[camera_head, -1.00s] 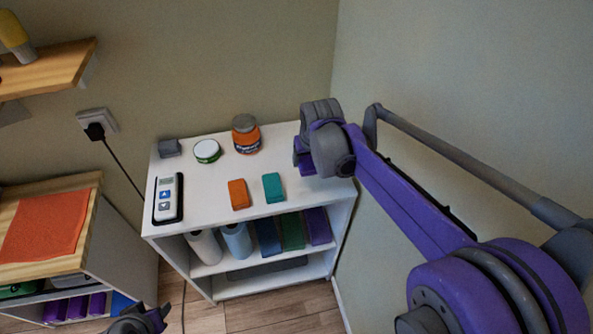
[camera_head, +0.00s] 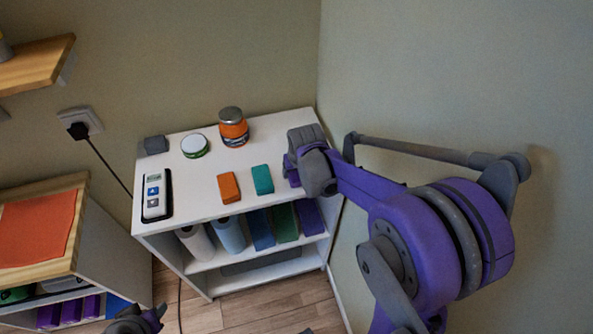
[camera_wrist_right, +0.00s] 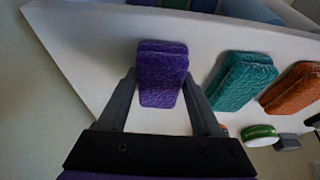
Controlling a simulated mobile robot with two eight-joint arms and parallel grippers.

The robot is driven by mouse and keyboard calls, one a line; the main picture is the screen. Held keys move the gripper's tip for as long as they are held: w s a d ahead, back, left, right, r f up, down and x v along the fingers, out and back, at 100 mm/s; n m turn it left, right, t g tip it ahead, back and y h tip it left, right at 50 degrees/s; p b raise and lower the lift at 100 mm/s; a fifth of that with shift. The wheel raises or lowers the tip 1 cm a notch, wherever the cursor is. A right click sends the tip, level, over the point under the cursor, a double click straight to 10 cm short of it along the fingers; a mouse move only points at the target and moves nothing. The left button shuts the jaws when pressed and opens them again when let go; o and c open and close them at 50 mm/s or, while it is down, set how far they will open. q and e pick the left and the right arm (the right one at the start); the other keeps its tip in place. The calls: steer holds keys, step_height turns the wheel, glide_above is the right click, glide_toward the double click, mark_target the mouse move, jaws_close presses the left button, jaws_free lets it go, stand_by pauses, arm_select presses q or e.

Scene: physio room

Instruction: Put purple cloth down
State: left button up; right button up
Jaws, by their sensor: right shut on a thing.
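The purple cloth (camera_wrist_right: 162,72) is a small folded block between the two fingers of my right gripper (camera_wrist_right: 160,92) in the right wrist view. The gripper is shut on it. In the head view, my right gripper (camera_head: 300,172) is at the right end of the white shelf's top (camera_head: 215,205), and only a bit of purple shows beside it. The cloth is over the top or on it; I cannot tell whether it touches. My left gripper (camera_head: 137,321) shows partly at the bottom edge of the head view, and its jaws are unclear.
A teal cloth (camera_head: 262,180) and an orange cloth (camera_head: 228,188) lie left of my right gripper. An orange jar (camera_head: 233,130), a round green-and-white tin (camera_head: 194,146), a grey block (camera_head: 155,145) and a handheld device (camera_head: 156,195) stand on the same top. The wall is close on the right.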

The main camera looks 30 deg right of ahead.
steer(key=shift+f, duration=0.35)
steer(key=o, duration=1.1)
steer(key=shift+s+r, duration=0.1)
steer(key=shift+s, duration=0.05)
steer(key=shift+o, duration=1.1)
steer(key=shift+a, duration=0.15)
